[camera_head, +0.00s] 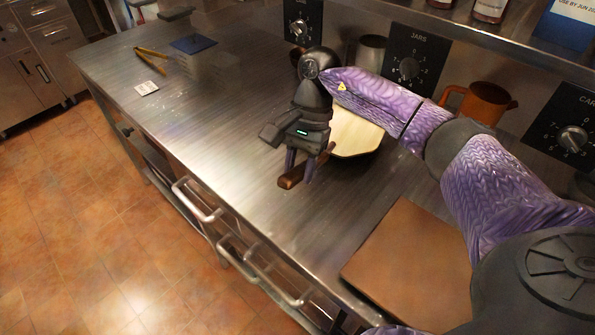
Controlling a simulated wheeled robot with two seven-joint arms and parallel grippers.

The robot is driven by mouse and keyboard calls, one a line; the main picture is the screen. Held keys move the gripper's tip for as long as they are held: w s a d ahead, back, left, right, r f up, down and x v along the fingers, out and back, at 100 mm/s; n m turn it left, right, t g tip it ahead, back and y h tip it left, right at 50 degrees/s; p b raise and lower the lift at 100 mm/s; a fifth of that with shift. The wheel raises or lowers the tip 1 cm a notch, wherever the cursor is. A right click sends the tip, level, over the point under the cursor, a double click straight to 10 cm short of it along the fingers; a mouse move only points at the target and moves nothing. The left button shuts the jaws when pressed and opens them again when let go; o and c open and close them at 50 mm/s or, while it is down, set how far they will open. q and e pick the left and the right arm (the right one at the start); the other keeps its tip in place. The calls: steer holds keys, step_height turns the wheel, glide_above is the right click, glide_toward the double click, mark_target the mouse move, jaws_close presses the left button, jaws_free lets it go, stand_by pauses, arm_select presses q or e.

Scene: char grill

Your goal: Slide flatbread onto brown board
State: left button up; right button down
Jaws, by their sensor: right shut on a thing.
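A brown board (412,262) lies flat on the steel counter at the lower right. The pale flatbread (355,137) is beyond my right gripper, partly hidden by the gripper and purple arm. A dark rim shows along its edge, apparently a pan under it. My right gripper (306,172) points down and is shut on a brown handle (291,181), which seems to belong to that pan. The flatbread and handle are apart from the board, farther up the counter. My left gripper is not in view.
The counter's middle is clear.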

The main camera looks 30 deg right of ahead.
mark_target(291, 173)
steer(key=shift+s+a+f+t+h+p, duration=0.2)
steer(key=shift+s+a+t+h+p, duration=0.1)
steer(key=shift+s+a+h, duration=0.25)
steer(key=shift+a+r+p, duration=0.25)
steer(key=shift+r+p, duration=0.35)
steer(key=shift+r, duration=0.2)
steer(key=shift+a+r+p, duration=0.25)
steer(key=shift+r+p, duration=0.3)
steer(key=shift+r, duration=0.25)
steer(key=shift+a+f, duration=0.1)
